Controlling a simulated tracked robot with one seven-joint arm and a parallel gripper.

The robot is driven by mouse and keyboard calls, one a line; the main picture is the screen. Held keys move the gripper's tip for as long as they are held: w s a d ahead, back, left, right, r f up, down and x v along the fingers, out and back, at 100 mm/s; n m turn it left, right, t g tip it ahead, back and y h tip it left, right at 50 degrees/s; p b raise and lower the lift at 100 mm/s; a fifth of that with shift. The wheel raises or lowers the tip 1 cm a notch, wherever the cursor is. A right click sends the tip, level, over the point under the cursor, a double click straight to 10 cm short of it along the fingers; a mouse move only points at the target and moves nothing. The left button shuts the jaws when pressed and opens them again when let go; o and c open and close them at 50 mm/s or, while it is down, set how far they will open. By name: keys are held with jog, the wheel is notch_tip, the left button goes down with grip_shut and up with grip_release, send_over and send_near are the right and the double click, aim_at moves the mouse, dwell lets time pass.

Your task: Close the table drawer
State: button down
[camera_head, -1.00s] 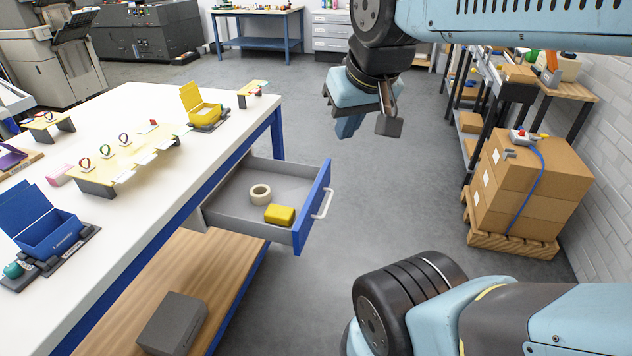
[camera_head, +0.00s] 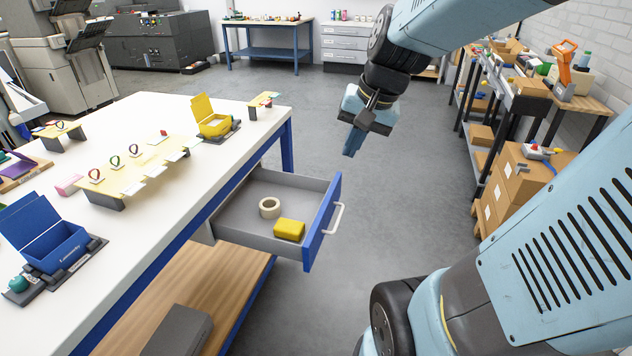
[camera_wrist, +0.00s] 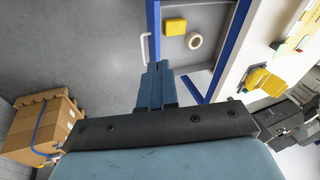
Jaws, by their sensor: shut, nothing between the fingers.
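The table drawer (camera_head: 231,219) is pulled out from the long side of the white-topped table (camera_head: 160,225). Its blue front (camera_head: 322,222) carries a pale bar handle (camera_head: 338,218) on the outer face. A roll of tape (camera_head: 269,207) and a yellow box (camera_head: 289,229) lie inside. My gripper (camera_head: 350,151) is shut and empty, pointing down, apart from the drawer, beyond and above its front in the head view. In the wrist view the shut fingers (camera_wrist: 157,68) appear just below the handle (camera_wrist: 145,48) and beside the blue front (camera_wrist: 153,22).
On the tabletop stand an open blue box (camera_head: 45,235), an open yellow box (camera_head: 212,118) and a yellow board (camera_head: 130,175) with rings. Stacked cartons (camera_head: 512,180) and a shelf bench line the right. Grey floor (camera_head: 400,200) is open beside the drawer.

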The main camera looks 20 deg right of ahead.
jog(key=w+d+f+m+y, duration=0.1)
jog(key=w+d+f+m, duration=0.3)
jog(key=d+f+m, duration=0.4)
jog(key=w+d+f+m+t+y, duration=0.15)
jog(key=w+d+f+m, duration=0.3)
jog(key=f, duration=0.55)
jog(key=w+d+f+m+g+y, duration=0.15)
jog(key=w+d+f+m, duration=0.25)
jog(key=d+f+m, duration=0.4)
jog(key=w+a+f+t, duration=0.1)
jog(key=w+a+f, duration=0.4)
jog(key=a+f, duration=0.4)
jog(key=shift+w+a+f+n, duration=0.25)
jog(key=shift+a+n, duration=0.2)
jog(key=shift+a, duration=0.35)
